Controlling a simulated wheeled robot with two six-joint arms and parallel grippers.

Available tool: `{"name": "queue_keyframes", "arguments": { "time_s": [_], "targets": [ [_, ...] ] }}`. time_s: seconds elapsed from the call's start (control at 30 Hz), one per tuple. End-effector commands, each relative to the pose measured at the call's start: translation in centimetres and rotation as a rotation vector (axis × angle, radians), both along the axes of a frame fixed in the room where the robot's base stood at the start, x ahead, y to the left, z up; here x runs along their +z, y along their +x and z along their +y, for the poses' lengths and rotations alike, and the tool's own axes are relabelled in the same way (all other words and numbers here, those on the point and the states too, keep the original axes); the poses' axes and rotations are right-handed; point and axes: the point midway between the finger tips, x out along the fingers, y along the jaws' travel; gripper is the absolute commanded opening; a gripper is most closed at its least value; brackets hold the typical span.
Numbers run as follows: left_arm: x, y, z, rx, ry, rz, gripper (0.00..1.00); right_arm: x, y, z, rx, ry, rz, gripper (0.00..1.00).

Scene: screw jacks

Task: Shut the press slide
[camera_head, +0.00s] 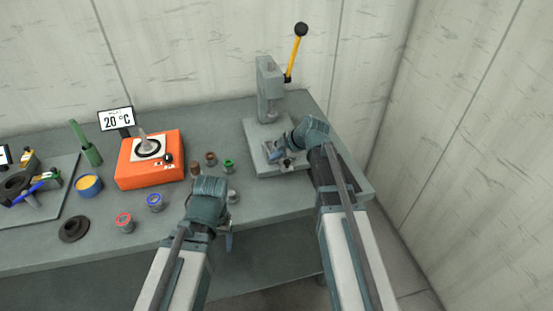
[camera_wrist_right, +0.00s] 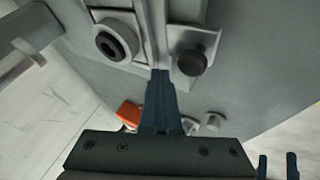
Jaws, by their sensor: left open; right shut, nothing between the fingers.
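The grey press (camera_head: 268,90) stands at the right end of the bench, with its yellow lever (camera_head: 294,60) raised and tipped by a black knob. The press slide (camera_head: 288,165) is at the front of its base, partly hidden by my right gripper. In the right wrist view the slide carries a round ring seat (camera_wrist_right: 115,40) and a dark knob (camera_wrist_right: 192,62). My right gripper (camera_head: 277,154) is shut and empty over the slide. In the wrist view its fingertips (camera_wrist_right: 160,76) lie between ring and knob; contact is unclear. My left gripper (camera_head: 229,240) is open by the bench's front edge.
An orange heater (camera_head: 130,174) with a 20 °C display (camera_head: 116,119) stands left of the press. A yellow-filled pot (camera_head: 89,185) is further left.

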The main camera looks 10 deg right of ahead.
Motion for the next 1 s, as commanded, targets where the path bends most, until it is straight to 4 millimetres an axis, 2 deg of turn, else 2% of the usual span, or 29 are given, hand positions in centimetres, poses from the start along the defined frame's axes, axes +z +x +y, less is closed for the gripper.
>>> {"name": "queue_keyframes", "arguments": {
  "time_s": [0.03, 0.3, 0.4, 0.5, 1.0],
  "targets": [
    [0.0, 0.0, 0.0, 0.000, 0.000, 0.000, 0.72, 0.0, 1.6, 0.0, 0.000, 0.000, -0.001, 0.00],
    [0.0, 0.0, 0.0, 0.000, 0.000, 0.000, 0.72, 0.0, 9.2, 0.2, 0.000, 0.000, -0.001, 0.00],
    [0.0, 0.0, 0.0, 0.000, 0.000, 0.000, 0.72, 0.0, 11.1, 0.3, 0.000, -0.001, -0.001, 0.00],
    [0.0, 0.0, 0.0, 0.000, 0.000, 0.000, 0.72, 0.0, 11.6, 0.4, 0.000, -0.001, -0.001, 0.00],
    [0.0, 0.0, 0.0, 0.000, 0.000, 0.000, 0.72, 0.0, 10.8, 0.8, 0.000, 0.000, -0.001, 0.00]
  ]
}}
